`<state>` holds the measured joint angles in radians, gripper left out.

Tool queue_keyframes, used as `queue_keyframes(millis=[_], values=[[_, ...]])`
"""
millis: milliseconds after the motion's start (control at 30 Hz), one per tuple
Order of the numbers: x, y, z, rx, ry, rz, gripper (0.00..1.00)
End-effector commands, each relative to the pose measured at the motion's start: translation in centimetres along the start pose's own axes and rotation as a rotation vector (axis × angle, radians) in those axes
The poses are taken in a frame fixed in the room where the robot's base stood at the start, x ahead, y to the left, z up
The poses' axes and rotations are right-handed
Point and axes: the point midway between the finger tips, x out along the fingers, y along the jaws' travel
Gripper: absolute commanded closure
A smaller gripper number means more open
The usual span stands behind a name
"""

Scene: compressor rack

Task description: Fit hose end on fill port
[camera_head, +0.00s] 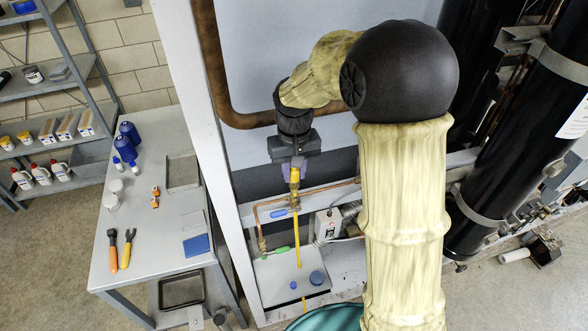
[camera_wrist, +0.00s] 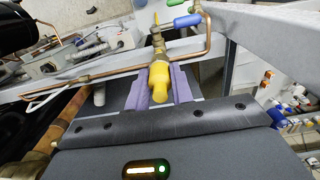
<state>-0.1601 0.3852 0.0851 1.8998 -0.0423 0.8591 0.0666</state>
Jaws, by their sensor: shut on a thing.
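My gripper (camera_head: 294,170) points down in front of the rack, its purple fingers shut on the yellow hose end (camera_head: 294,175). In the wrist view the same fingers (camera_wrist: 160,85) sit on both sides of the yellow hose end (camera_wrist: 160,82). A brass fitting (camera_wrist: 158,44) shows just beyond it, close to the copper pipe (camera_wrist: 110,77). The yellow hose (camera_head: 297,240) hangs below toward the lower shelf. I cannot tell which brass part is the fill port, nor whether the hose end touches it.
A valve with a blue handle (camera_head: 279,213) and one with a green handle (camera_head: 280,249) are beside the hose. A grey box (camera_head: 328,224) stands to the right. A thick copper pipe (camera_head: 214,70) bends behind my wrist. The workbench (camera_head: 150,250) with tools is at left.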

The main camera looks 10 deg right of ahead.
Motion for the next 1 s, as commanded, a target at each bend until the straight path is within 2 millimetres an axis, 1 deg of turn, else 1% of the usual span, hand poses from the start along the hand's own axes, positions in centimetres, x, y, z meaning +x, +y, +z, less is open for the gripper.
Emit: queue_keyframes(millis=[200,600,1000], values=[[0.36,0.0,-0.01,0.0,0.0,0.0,0.95],[0.41,-0.12,-0.02,-0.002,0.0,0.0,0.95],[1.03,-0.1,-0.06,0.0,0.0,0.0,0.95]])
